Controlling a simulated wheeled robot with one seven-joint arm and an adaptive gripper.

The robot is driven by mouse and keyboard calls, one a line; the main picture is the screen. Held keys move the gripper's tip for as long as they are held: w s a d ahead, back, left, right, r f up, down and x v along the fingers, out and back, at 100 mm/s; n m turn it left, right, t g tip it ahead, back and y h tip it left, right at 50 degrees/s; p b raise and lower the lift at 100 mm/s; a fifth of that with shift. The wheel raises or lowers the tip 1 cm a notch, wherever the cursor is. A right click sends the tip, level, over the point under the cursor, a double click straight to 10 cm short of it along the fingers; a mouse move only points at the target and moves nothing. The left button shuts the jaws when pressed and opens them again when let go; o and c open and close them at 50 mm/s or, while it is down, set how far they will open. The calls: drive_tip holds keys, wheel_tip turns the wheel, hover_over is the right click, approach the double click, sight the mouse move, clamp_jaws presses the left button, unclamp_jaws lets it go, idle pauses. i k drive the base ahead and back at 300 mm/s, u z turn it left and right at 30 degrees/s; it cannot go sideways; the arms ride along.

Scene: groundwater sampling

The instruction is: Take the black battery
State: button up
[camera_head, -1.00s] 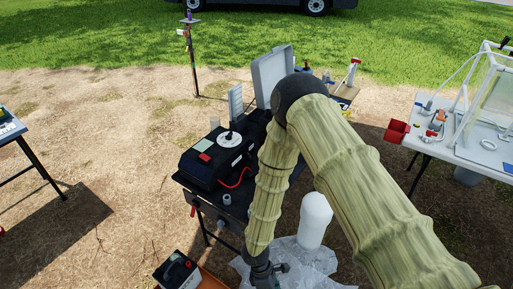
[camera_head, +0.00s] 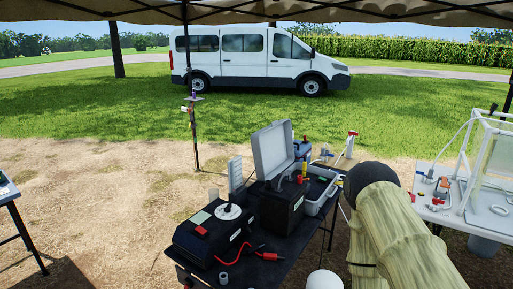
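A black box with a small white label (camera_head: 283,208), which looks like the black battery, stands on the dark table (camera_head: 310,243) in front of the open grey case (camera_head: 272,147). To its left is a black instrument (camera_head: 205,240) with a white round dial on top and a red part. A red lead with clips (camera_head: 268,255) lies on the table in front of the black box. My arm reaches down the right side of the picture. My gripper is below the frame, so its fingers and anything in them are hidden.
A white rounded thing (camera_head: 324,281) shows at the bottom edge. A grey tray (camera_head: 322,187) and a spray bottle (camera_head: 350,142) are behind. A white table (camera_head: 455,217) with a clear-walled frame stands right. Bare ground lies left of the dark table.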

sight(282, 206)
drive_tip(key=k, duration=0.6)
drive_tip(key=z, duration=0.75)
drive_tip(key=i, duration=1.25)
drive_tip(key=u, duration=0.1)
